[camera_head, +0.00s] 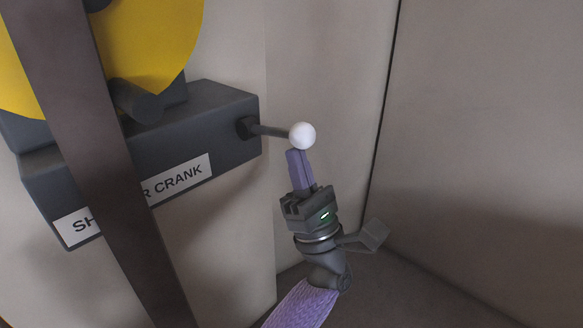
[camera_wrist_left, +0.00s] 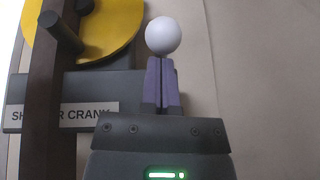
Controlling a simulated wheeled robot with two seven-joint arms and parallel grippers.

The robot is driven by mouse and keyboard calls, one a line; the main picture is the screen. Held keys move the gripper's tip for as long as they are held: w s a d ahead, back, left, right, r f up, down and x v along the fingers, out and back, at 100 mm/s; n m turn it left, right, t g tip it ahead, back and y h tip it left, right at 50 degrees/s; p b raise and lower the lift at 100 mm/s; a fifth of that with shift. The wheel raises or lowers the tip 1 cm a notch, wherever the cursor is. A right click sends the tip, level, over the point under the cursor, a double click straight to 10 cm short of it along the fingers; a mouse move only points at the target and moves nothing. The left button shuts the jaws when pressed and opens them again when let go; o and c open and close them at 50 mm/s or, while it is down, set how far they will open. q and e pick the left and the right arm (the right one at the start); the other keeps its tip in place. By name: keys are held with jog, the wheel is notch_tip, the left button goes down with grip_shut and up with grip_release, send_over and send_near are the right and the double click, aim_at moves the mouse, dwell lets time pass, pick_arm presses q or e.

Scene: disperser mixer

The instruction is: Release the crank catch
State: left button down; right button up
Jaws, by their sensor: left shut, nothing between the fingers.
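The crank catch is a short dark lever (camera_head: 270,131) with a white ball knob (camera_head: 302,136) on its end. It sticks out to the right from the dark grey crank box (camera_head: 235,120). My left gripper (camera_head: 297,153) points up from below, with its purple fingers closed together. Its fingertips are right under the white knob, at or very near its underside; I cannot tell whether they touch. The left wrist view shows the white knob (camera_wrist_left: 163,36) just above the shut fingertips (camera_wrist_left: 160,60), with nothing between them. My right gripper is not in view.
A yellow disc (camera_head: 150,45) and a dark peg (camera_head: 136,100) are above the box. A long dark bar (camera_head: 85,150) crosses in front of the box at the left. A label reading partly "CRANK" (camera_head: 180,181) is on the box front. The wall panel at the right (camera_head: 480,120) is bare.

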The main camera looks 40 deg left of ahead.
aim_at(296, 125)
pick_arm(q)
notch_tip(296, 125, up, 3)
jog(key=shift+r+n+g+h+p, duration=0.15)
jog(key=shift+n+g+h+p, duration=0.65)
jog(key=shift+g+h+p, duration=0.3)
jog(key=shift+r+p, duration=0.35)
jog(key=shift+a+r+p, duration=0.2)
jog(key=shift+r+p, duration=0.05)
jog(key=shift+r, duration=0.25)
jog(key=shift+a+r+p, duration=0.15)
jog(key=shift+r+p, duration=0.05)
jog(key=shift+r, duration=0.3)
jog(key=shift+a+r, duration=0.25)
jog(key=shift+r, duration=0.2)
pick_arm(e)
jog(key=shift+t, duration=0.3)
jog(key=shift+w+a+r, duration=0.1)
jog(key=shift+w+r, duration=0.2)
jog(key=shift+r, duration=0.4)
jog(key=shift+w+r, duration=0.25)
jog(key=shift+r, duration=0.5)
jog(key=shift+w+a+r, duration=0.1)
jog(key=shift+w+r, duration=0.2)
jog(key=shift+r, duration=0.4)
pick_arm(q)
jog(key=shift+r, duration=0.1)
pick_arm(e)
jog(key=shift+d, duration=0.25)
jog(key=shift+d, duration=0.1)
